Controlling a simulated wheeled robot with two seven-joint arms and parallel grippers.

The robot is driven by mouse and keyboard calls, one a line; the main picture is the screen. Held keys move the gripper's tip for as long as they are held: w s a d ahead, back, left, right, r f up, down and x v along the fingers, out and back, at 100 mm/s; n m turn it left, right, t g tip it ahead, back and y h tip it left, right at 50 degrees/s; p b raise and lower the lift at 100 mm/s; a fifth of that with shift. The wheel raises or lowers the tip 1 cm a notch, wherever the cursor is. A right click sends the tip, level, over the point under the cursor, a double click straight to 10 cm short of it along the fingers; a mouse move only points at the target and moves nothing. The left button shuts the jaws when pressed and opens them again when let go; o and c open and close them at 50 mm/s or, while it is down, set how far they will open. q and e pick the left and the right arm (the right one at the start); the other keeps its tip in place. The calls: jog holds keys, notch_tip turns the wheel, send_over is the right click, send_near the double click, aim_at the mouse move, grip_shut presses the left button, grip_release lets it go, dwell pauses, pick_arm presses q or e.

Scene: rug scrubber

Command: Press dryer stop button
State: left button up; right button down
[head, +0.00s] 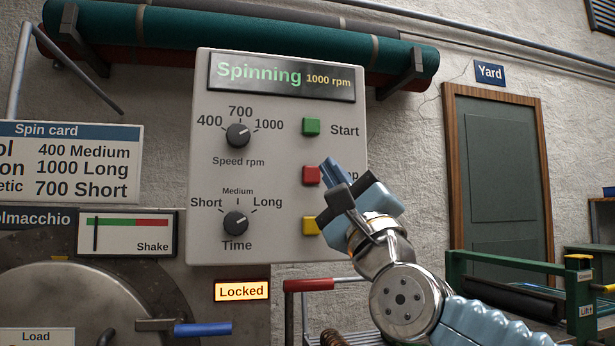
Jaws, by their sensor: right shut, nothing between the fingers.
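The dryer's control panel (280,190) is a grey box on the wall, and its display (283,77) reads "Spinning 1000 rpm". A green button (311,127) is labelled Start. My left gripper is not in view.
A lit "Locked" sign (242,291) is under the panel. The dryer lid (70,300) is lower left. A red-ended rail (310,285) and green roller frame (515,290) stand lower right.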

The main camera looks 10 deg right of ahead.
aim_at(318, 178)
jog(key=shift+s+d+r, duration=0.1)
jog(key=shift+s+r, duration=0.15)
jog(key=shift+r, duration=0.05)
jog(key=shift+w+p, duration=1.55)
jog(key=shift+w, duration=2.9)
jog(key=shift+w+a, duration=0.2)
jog(key=shift+w, duration=0.2)
